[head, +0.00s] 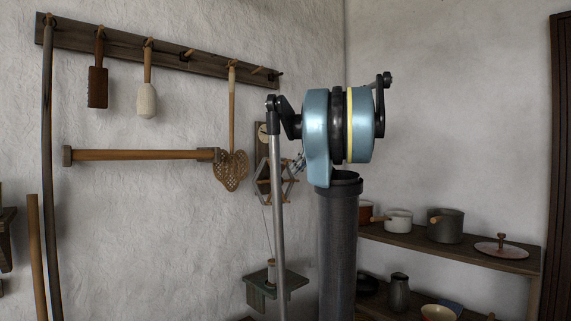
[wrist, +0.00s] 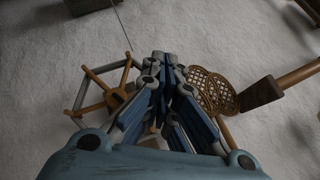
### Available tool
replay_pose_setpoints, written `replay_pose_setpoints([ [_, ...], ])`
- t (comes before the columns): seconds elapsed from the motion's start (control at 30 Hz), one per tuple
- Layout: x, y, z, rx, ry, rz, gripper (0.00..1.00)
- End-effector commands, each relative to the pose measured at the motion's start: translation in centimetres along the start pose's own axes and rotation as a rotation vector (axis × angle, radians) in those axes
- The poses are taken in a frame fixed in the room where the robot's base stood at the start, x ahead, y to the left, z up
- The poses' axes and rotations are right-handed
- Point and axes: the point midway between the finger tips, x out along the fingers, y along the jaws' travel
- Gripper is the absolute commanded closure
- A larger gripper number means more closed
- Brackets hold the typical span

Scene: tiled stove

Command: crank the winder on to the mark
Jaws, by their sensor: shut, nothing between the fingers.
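The winder (head: 264,187) is on the wall behind my arm, with a many-sided grey and wooden frame. A pale round dial (head: 262,129) sits on a dark board above it; its mark is too small to read. A thread runs from the winder to a spool (head: 271,268) on a small green shelf (head: 292,279). In the wrist view the winder (wrist: 84,93) shows its wooden spokes left of my gripper (wrist: 165,62). The fingers are together and empty, close to the winder; I cannot tell whether they touch. In the head view my gripper (head: 298,163) is mostly hidden. The crank handle is not clearly visible.
A wooden rail (head: 140,155) is further left. Shelves with pots (head: 445,226) stand at the right.

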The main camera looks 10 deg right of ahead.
Motion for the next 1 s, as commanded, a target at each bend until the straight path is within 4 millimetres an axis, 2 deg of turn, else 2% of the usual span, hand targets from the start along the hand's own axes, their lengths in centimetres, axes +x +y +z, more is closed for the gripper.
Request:
replay_pose_setpoints([
  [0.03, -1.5, 0.5, -2.2, -0.009, 0.026, -0.018, 1.0],
  [0.2, -5.8, 1.4, -7.8, -0.056, 0.11, -0.083, 1.0],
  [0.33, -8.2, 2.0, -10.6, -0.084, 0.158, -0.113, 1.0],
  [0.5, -9.6, 2.4, -12.2, -0.105, 0.19, -0.131, 1.0],
  [0.67, -8.8, 2.3, -12.6, -0.109, 0.193, -0.135, 1.0],
  [1.0, -3.3, 1.5, -13.6, -0.109, 0.192, -0.135, 1.0],
])
